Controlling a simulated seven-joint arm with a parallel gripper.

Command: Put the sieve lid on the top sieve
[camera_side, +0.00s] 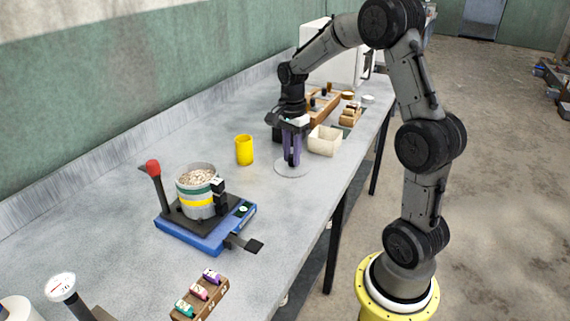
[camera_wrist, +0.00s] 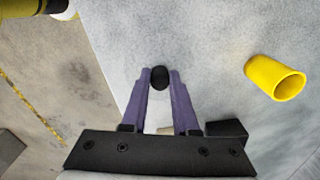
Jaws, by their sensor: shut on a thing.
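The sieve lid (camera_side: 291,170) is a thin pale disc, flat on the bench or very close above it; I cannot tell which. My gripper (camera_side: 291,162) points down at its middle. In the wrist view my gripper's purple fingers (camera_wrist: 160,78) are shut on a black knob (camera_wrist: 159,73), and the disc around it hardly stands out from the grey bench. The sieve stack stands upright on a blue shaker, left of and nearer than my gripper in the side view. Its top sieve (camera_side: 184,181) is open and shows pale grain (camera_side: 198,176).
A yellow cup (camera_side: 244,150) stands between the lid and the shaker (camera_side: 192,235); it also shows in the wrist view (camera_wrist: 274,77). The shaker has a red-knobbed post (camera_side: 153,168) and a black clamp (camera_side: 219,196). A cream box (camera_side: 325,140) stands right beside the lid.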

